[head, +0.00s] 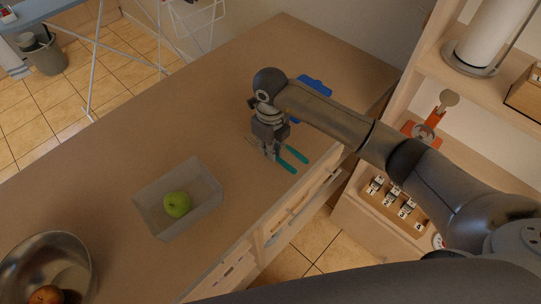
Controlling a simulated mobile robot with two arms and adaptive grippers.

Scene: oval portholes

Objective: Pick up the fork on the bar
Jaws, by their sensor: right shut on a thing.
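Two teal-handled utensils lie close together on the wooden bar (120,140). My right gripper (272,157) points down at them from above, its fingers shut on one of them, which I take to be the fork (286,165). The other teal handle (298,154) lies just to the right of it. The utensils' heads are mostly hidden by the gripper and too small to tell apart. The held one appears to be still at the bar's surface. My left gripper is not in view.
A clear box (205,214) with a green apple (177,205) stands left of the gripper. A metal bowl (82,249) with fruit is at the lower left. A blue object (317,84) lies behind my right arm. Shelves (425,65) stand on the right. The bar's left part is clear.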

